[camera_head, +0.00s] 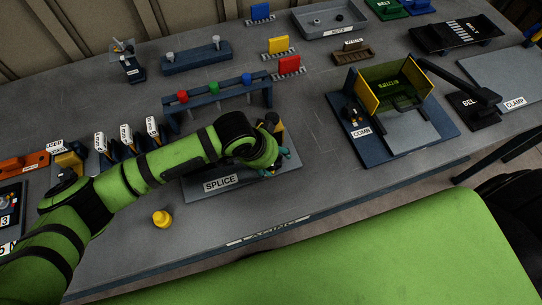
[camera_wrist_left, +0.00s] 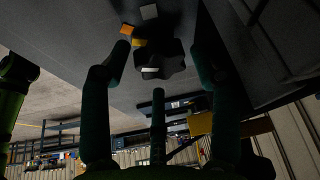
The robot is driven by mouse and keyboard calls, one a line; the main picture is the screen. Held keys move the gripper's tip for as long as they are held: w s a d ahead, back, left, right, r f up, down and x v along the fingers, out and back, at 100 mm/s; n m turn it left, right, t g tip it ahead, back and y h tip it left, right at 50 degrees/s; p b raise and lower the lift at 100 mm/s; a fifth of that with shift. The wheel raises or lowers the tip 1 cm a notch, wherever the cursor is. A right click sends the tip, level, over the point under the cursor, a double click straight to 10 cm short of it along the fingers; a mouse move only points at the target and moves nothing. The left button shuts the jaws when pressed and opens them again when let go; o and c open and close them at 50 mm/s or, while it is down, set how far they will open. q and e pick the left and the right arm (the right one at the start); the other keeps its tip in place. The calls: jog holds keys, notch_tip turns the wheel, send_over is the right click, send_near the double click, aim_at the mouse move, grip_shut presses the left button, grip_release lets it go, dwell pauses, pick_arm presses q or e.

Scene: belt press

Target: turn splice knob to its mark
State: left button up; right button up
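The splice station is a dark plate (camera_head: 198,188) with a white SPLICE label, on the workbench's front half. My left arm reaches over it. My left gripper (camera_head: 280,163) is at the plate's right side, its teal fingers small and partly hidden by the wrist. In the left wrist view, a dark lobed knob (camera_wrist_left: 172,60) with a pale mark lies between the spread fingertips of my left gripper (camera_wrist_left: 158,58). The fingers look open around the knob; contact cannot be made out. A yellow piece and a pale square are beside the knob. My right gripper is not in view.
A yellow knobbed piece (camera_head: 162,218) stands on the bench left of the plate. A rack (camera_head: 215,100) with red, green and blue pegs is behind my arm. The COMB station (camera_head: 363,140) stands to the right, with bare bench between.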

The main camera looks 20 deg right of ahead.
pick_arm(q)
jog(key=shift+w+r, duration=0.1)
jog(key=shift+w, duration=0.15)
jog(key=shift+a, duration=0.1)
